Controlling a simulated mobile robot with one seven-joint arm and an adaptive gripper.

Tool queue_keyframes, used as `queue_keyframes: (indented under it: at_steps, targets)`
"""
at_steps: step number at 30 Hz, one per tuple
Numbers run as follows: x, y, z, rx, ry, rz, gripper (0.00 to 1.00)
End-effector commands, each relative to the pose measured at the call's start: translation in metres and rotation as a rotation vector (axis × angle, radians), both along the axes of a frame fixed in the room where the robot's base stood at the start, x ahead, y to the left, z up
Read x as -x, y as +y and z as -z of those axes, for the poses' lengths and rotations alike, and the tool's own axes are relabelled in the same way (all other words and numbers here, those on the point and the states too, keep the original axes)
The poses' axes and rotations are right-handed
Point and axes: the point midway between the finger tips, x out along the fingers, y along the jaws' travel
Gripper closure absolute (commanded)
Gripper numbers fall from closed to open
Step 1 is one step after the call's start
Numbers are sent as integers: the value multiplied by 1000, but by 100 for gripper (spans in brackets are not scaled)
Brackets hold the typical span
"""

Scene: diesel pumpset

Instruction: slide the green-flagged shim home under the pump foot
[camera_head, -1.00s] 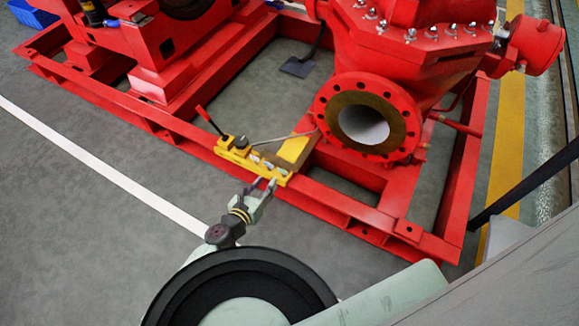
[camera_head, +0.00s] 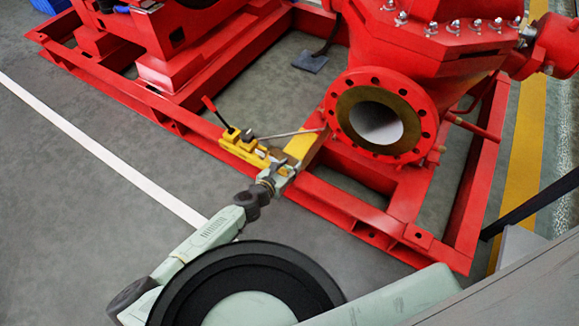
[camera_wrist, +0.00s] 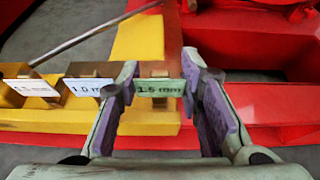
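The green-flagged shim (camera_wrist: 160,88), its flag marked 1.5 mm, stands in a yellow rack (camera_wrist: 148,122) in the wrist view. My gripper (camera_wrist: 160,72) is open, with one finger at each side of the green flag. The gaps there look narrow, and I cannot tell whether either finger touches it. In the head view my gripper (camera_head: 277,172) is at the right end of the yellow rack (camera_head: 240,150) and hides the shim there. The red pump (camera_head: 430,45) stands behind on a red base frame. Its foot and the gap under it are not clearly seen.
Two white-flagged shims, the 1.0 mm one (camera_wrist: 88,88) and another (camera_wrist: 32,88), stand left of the green one. The pump's flange (camera_head: 342,112) overhangs on the right. Grey floor in front is open.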

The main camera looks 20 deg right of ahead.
Motion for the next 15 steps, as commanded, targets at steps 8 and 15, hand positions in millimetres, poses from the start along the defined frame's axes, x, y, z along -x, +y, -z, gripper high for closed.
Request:
queue_keyframes:
  at_steps: [8, 15]
  targets:
    - [-3, -3, 1, 0, 0, -1, 67]
    - [-2, -3, 1, 0, 0, -1, 79]
